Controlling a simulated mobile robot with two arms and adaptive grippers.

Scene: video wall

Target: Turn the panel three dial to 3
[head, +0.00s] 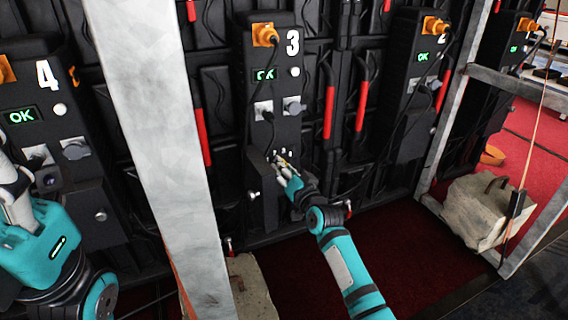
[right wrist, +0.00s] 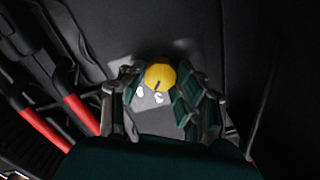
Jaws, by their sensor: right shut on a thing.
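Panel three (head: 272,92) is a tall dark box with a white 3 and a green OK display. Its yellow dial (right wrist: 161,75) shows in the right wrist view, with a short dark mark at its lower edge and white digits below it. I cannot read which digit the mark points to. My right gripper (head: 279,163) is at the lower part of panel three, its fingers closed on either side of the dial and hiding much of it in the head view. My left arm is at the left edge; its fingertips are not clearly seen.
Panel four (head: 42,92) stands at the left and panel two (head: 418,75) at the right, both showing OK. A grey metal post (head: 158,130) rises between panels four and three. Red handles and dark cables hang near panel three. A stone block (head: 478,212) lies at the right.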

